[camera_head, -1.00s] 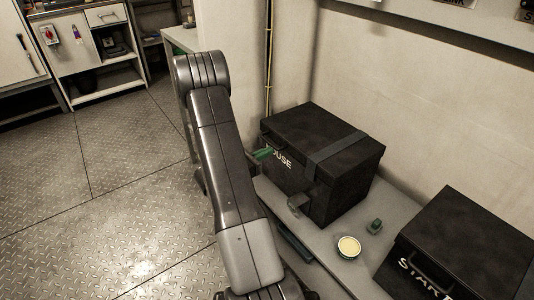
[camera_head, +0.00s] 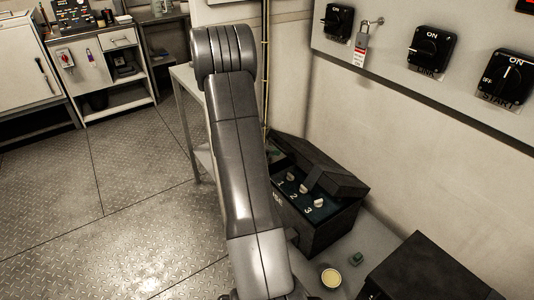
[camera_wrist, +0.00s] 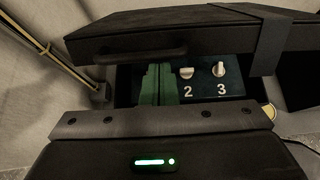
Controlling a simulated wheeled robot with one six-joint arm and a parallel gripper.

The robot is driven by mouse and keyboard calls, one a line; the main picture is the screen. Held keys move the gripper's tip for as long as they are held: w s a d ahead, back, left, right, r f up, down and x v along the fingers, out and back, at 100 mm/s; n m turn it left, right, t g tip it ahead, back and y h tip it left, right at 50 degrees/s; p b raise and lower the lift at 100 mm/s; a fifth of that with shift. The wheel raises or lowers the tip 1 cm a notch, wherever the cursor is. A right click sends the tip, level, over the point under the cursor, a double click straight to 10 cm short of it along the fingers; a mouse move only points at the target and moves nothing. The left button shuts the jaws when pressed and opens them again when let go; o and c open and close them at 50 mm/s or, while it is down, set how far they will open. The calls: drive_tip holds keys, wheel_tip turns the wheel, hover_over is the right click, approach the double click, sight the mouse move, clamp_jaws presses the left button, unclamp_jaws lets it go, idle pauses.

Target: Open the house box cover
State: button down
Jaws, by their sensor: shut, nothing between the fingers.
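The black house box (camera_head: 335,232) stands on the grey bench against the wall. Its cover (camera_head: 325,170) is tilted up at the front, partly open, and a dark panel (camera_head: 298,186) with white knobs shows beneath. In the wrist view the raised cover (camera_wrist: 165,32) spans the top, with a dark handle (camera_wrist: 128,55) on its front. My gripper (camera_wrist: 158,84) has green fingers shut together, empty, at the opening below the cover's front edge, left of the knobs marked 2 and 3. Whether the fingers touch the cover I cannot tell. In the head view my arm hides most of the gripper.
A second black box (camera_head: 430,272) sits to the right. Rotary switches (camera_head: 427,47) and a padlock (camera_head: 363,36) are on the wall above. The floor at left is clear.

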drive_tip(key=w+d+r+g+y+p, duration=0.1)
drive_tip(key=w+d+r+y+p, duration=0.1)
drive_tip(key=w+d+r+p, duration=1.1)
drive_tip(key=w+d+p, duration=0.2)
drive_tip(key=d, duration=0.8)
drive_tip(key=shift+w+d+p, duration=0.25)
drive_tip(key=shift+w+p, duration=0.15)
drive_tip(key=shift+w, duration=0.65)
wheel_tip(320, 180, up, 12)
drive_tip(key=a, duration=0.1)
drive_tip(key=shift+s+f, duration=0.2)
drive_tip(key=shift+s, duration=0.25)
drive_tip(key=shift+a, duration=0.1)
